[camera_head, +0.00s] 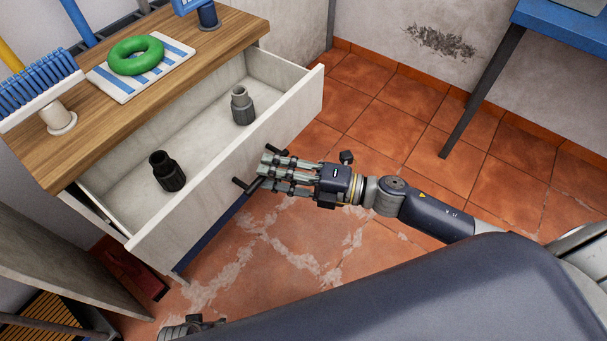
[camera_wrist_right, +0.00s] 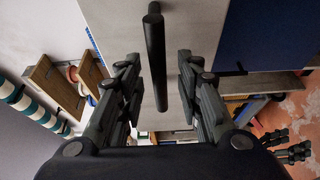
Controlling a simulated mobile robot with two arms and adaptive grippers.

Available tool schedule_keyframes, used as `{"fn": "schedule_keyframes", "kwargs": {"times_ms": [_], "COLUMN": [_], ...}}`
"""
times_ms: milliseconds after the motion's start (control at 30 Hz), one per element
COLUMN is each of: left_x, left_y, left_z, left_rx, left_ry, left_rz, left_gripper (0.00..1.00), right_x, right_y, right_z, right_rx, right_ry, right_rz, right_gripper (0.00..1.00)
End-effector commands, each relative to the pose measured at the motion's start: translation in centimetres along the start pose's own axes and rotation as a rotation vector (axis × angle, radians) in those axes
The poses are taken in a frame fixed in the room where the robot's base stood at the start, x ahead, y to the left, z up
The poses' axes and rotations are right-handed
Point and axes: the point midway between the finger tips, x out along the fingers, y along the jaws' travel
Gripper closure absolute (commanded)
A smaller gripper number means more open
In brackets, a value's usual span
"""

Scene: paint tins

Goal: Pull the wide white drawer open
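The wide white drawer (camera_head: 225,166) stands well out from the wooden-topped cabinet in the head view, its inside showing. Its dark bar handle (camera_head: 241,184) is on the front face, partly hidden behind my right gripper (camera_head: 268,169). In the right wrist view the handle (camera_wrist_right: 154,60) runs between the fingers of my right gripper (camera_wrist_right: 158,88), with a gap on both sides. That gripper is open around the bar. Part of what looks like my left gripper (camera_head: 190,327) shows at the bottom edge of the head view; its fingers are not clear.
A black fitting (camera_head: 166,171) and a grey fitting (camera_head: 242,105) stand inside the drawer. The wooden top (camera_head: 208,45) holds a green ring (camera_head: 135,55) on a striped cloth and a blue brush (camera_head: 40,85). A blue table (camera_head: 565,28) stands back right. Tiled floor between is clear.

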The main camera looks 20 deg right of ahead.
Motion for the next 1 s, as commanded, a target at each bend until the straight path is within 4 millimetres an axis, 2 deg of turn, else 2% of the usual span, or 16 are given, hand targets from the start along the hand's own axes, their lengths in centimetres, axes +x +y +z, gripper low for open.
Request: {"fn": "schedule_keyframes", "kwargs": {"times_ms": [300,500,700,1000], "left_x": [0.0,0.0,0.0,0.0], "left_y": [-0.1,-0.1,-0.1,-0.1], "left_z": [0.1,0.1,0.2,0.2], "left_rx": [0.0,0.0,0.0,0.0], "left_ry": [-0.001,-0.001,-0.002,-0.002], "left_rz": [-0.001,-0.001,-0.001,-0.001], "left_gripper": [0.44,0.44,0.44,0.44], "right_x": [-6.3,-9.1,-10.2,-10.3], "right_y": [-0.2,-0.1,0.0,0.0], "right_z": [-0.1,-0.1,-0.1,0.0], "right_rx": [0.003,0.002,0.001,0.0], "right_ry": [0.0,0.0,0.001,0.0], "right_rz": [-0.004,-0.002,0.0,0.0], "right_gripper": [0.67,0.67,0.67,0.67]}}
